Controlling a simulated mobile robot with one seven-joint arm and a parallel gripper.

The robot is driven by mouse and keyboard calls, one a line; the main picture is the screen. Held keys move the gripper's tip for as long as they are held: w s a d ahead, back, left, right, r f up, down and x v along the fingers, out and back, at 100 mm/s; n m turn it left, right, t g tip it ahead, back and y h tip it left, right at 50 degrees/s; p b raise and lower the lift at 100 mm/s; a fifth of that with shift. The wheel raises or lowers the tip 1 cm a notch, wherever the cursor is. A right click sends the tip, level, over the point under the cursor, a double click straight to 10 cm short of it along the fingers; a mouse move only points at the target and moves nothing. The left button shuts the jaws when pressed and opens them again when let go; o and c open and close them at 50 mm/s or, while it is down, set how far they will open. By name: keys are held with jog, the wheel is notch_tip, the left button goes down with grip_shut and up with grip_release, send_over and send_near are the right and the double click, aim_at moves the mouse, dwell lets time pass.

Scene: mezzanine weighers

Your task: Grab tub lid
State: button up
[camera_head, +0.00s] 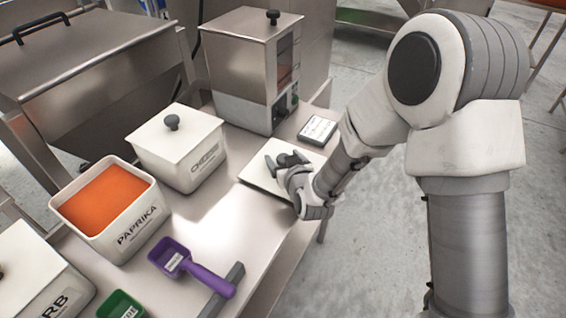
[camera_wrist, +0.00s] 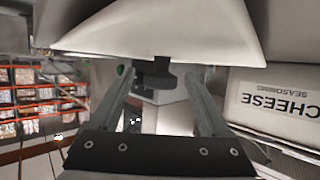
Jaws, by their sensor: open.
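A white square tub lid (camera_head: 257,172) lies flat on the steel table, right of the lidded white tub, partly hidden by my gripper (camera_head: 284,162). In the wrist view, the pale underside or top of the lid (camera_wrist: 170,35) fills the upper part, with its dark knob (camera_wrist: 156,76) towards the fingers. My gripper (camera_wrist: 158,88) is open, its two fingers to either side of the knob; I cannot tell whether they touch it. The paprika tub (camera_head: 126,236) has no lid and shows orange powder.
A lidded white tub (camera_head: 185,158) stands left of the lid, and a steel machine (camera_head: 240,60) behind it. A small labelled box (camera_head: 318,130) lies near the table's right edge. A purple scoop (camera_head: 205,275) lies in front. A cheese tub (camera_wrist: 285,103) shows in the wrist view.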

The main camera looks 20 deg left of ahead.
grip_shut()
dwell(0.5)
jog(key=shift+r, duration=0.15)
